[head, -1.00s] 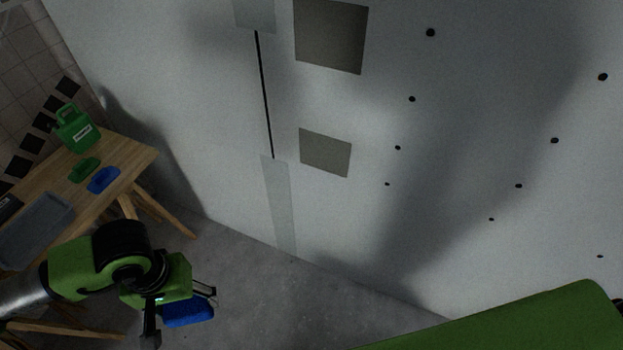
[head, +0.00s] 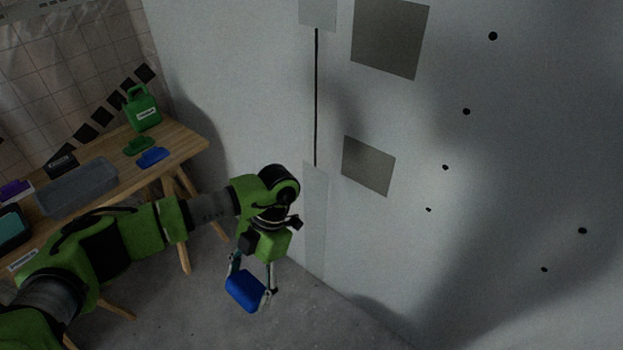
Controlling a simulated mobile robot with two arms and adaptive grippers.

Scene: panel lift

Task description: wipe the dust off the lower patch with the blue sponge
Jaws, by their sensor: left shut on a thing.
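My left gripper (head: 250,280) is shut on the blue sponge (head: 244,291). It holds the sponge in the air over the grey floor, in front of the white wall and apart from it. The lower dust patch (head: 367,166) is a grey-brown square on the wall, up and to the right of the sponge. A larger upper patch (head: 391,38) of the same colour is above it. Nothing covers either patch. My right gripper is not in view.
A wooden table (head: 190,143) stands at left with a green canister (head: 142,108), a green item (head: 138,146), a second blue item (head: 153,157) and a grey tray (head: 78,188). The wall (head: 430,120) has a dark vertical slit (head: 316,95) and several black holes. The floor (head: 215,320) below is clear.

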